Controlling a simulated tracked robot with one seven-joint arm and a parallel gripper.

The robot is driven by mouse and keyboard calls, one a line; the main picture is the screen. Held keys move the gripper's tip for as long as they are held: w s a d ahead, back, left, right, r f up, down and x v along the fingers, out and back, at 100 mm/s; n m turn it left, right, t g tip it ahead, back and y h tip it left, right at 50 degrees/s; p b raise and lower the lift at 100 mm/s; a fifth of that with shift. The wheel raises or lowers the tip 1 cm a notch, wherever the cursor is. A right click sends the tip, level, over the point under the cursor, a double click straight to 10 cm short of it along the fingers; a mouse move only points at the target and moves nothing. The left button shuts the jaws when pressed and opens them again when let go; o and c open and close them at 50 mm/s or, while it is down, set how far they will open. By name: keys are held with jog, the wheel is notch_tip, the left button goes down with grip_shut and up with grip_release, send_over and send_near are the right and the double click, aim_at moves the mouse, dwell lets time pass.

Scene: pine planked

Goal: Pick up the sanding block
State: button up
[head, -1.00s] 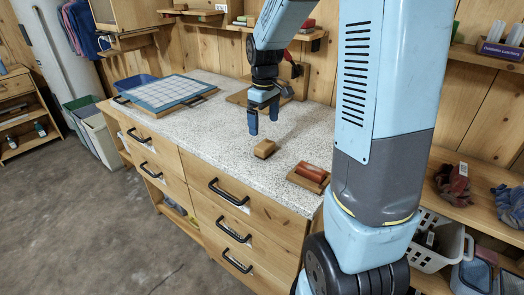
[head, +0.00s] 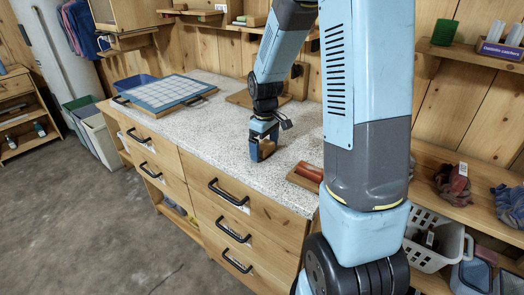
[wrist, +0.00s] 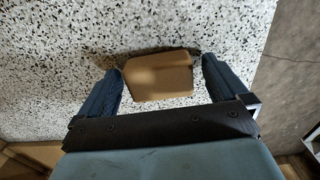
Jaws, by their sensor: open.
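The sanding block (wrist: 160,76) is a small tan-brown block on the speckled countertop. In the wrist view it lies between the two blue fingers of my gripper (wrist: 163,84), with a narrow gap at each side. My gripper is open and low over the counter. In the head view my gripper (head: 262,150) stands around the block (head: 267,149), and its fingers hide part of it. I cannot tell whether the fingertips touch the counter.
A red-orange object on a wooden base (head: 308,173) lies to the right, partly hidden by my arm. A gridded blue mat (head: 167,91) lies at the left of the speckled counter (head: 215,125). The counter's front edge is close to the block.

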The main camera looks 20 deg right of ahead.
aim_at(265, 145)
jog(key=shift+c, duration=0.4)
jog(key=c, duration=0.9)
jog(key=shift+c, duration=0.2)
jog(key=shift+r, duration=0.55)
notch_tip(265, 145, up, 3)
jog(key=shift+s+f, duration=0.1)
jog(key=shift+f, duration=0.1)
jog(key=s+r, duration=0.9)
jog(key=s, duration=0.4)
jog(key=shift+s+d+r, duration=0.2)
jog(key=shift+s+d, duration=0.2)
jog(key=shift+d, duration=0.05)
